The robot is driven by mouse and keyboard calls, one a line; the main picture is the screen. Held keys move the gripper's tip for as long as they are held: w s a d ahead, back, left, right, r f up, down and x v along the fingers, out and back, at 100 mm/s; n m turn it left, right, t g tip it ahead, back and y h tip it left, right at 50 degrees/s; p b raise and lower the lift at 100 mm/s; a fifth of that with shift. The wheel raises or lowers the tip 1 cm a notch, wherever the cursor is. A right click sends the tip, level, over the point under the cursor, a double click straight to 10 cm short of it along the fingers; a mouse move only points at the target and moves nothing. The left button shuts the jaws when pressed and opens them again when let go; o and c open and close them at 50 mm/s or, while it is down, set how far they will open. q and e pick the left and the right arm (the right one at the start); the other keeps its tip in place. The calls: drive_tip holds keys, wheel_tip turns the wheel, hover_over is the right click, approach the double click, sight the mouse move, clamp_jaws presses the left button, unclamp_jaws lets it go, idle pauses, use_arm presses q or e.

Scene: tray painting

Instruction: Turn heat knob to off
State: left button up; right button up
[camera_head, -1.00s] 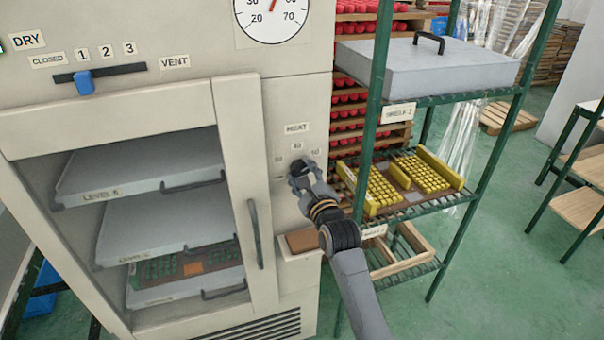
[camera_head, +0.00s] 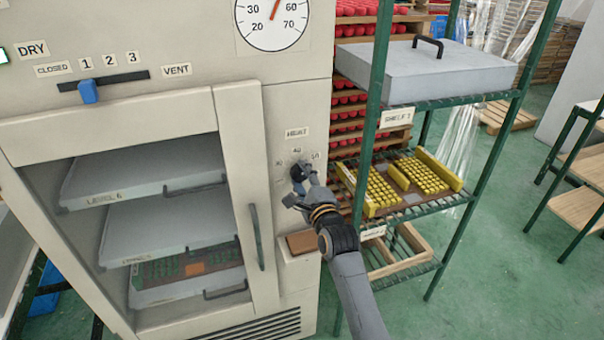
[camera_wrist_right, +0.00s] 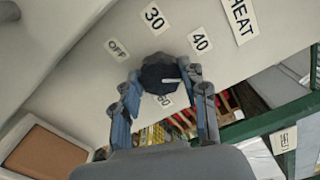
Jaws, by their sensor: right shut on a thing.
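The dark heat knob (camera_wrist_right: 158,72) sits on the cabinet's front panel, below the HEAT label (camera_head: 297,133) in the head view. In the right wrist view, labels OFF (camera_wrist_right: 117,50), 30 (camera_wrist_right: 154,17) and 40 (camera_wrist_right: 201,40) stand around it, with another number label partly hidden below. The knob's white mark lies on its right side, on the side of the 40 and the partly hidden label. My right gripper (camera_wrist_right: 161,82) is shut on the knob, a finger on each side. In the head view my right gripper (camera_head: 301,182) covers most of the knob. My left gripper is not in view.
The cabinet door handle (camera_head: 256,234) is just left of my right gripper. A green shelf rack (camera_head: 372,120) with yellow pieces stands close on the right. A blue vent slider (camera_head: 88,92) is at upper left.

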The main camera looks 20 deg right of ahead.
drive_tip(key=n+p, duration=0.1)
drive_tip(key=n, duration=0.3)
drive_tip(key=n+p, duration=0.1)
drive_tip(key=n, duration=0.2)
drive_tip(key=n+p, duration=0.1)
drive_tip(key=n, duration=0.7)
drive_tip(key=shift+n+p, duration=0.3)
drive_tip(key=n, duration=0.3)
drive_tip(key=shift+f+n, duration=0.1)
drive_tip(key=shift+n, duration=0.3)
drive_tip(key=n, duration=0.3)
drive_tip(key=shift+n, duration=0.3)
drive_tip(key=n, duration=0.3)
drive_tip(key=shift+n, duration=2.3)
